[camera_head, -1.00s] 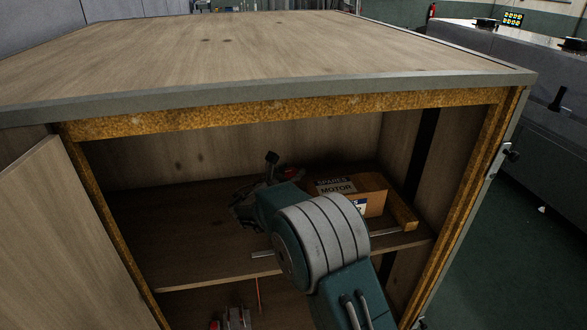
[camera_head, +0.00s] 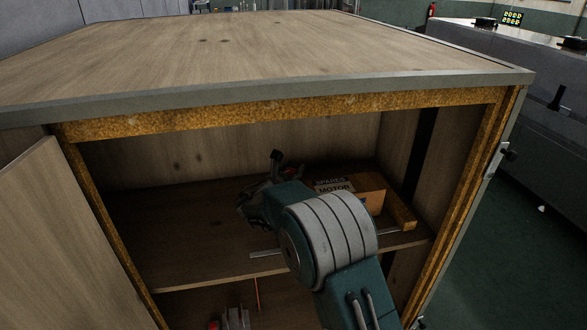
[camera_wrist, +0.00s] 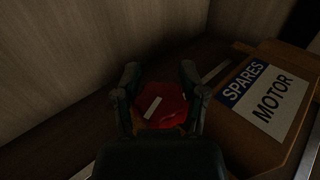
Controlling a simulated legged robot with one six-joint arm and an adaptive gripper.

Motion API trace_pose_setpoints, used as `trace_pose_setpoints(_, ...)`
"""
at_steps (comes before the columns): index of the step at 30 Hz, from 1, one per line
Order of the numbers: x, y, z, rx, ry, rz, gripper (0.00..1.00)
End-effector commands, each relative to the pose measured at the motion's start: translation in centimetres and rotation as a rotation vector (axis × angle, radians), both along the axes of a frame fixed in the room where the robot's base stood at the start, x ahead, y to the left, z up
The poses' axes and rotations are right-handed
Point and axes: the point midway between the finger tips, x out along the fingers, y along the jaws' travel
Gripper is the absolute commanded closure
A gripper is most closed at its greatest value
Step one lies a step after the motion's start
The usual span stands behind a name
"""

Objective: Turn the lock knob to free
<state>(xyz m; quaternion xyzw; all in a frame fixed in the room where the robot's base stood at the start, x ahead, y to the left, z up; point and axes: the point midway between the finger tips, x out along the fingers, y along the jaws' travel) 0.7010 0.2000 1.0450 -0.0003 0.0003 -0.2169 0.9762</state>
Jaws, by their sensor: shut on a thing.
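The red lock knob (camera_wrist: 163,106) sits between the two fingers of my gripper (camera_wrist: 160,76) in the wrist view. A pale bar-shaped mark shows on its face, slanting up to the right. My gripper is shut on the knob, one finger on each side. In the head view my gripper (camera_head: 258,200) is inside the open cabinet, above the upper shelf. There the knob is hidden behind my wrist and gripper.
A brown box (camera_head: 366,193) labelled "SPARES MOTOR" stands on the shelf (camera_head: 180,225), just right of my gripper. The cabinet's right side wall (camera_head: 400,150) and top edge (camera_head: 280,107) frame the opening. An open door (camera_head: 60,235) is at left. Shelf left is clear.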

Motion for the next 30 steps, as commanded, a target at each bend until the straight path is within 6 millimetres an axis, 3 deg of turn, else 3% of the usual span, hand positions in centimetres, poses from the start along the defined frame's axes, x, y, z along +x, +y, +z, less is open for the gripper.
trace_pose_setpoints(18, 0.06, 0.56, -0.15, 0.002, 0.005, 0.42, 0.94)
trace_pose_setpoints(30, 0.0, 0.87, -0.09, 0.003, 0.004, 0.567, 0.94)
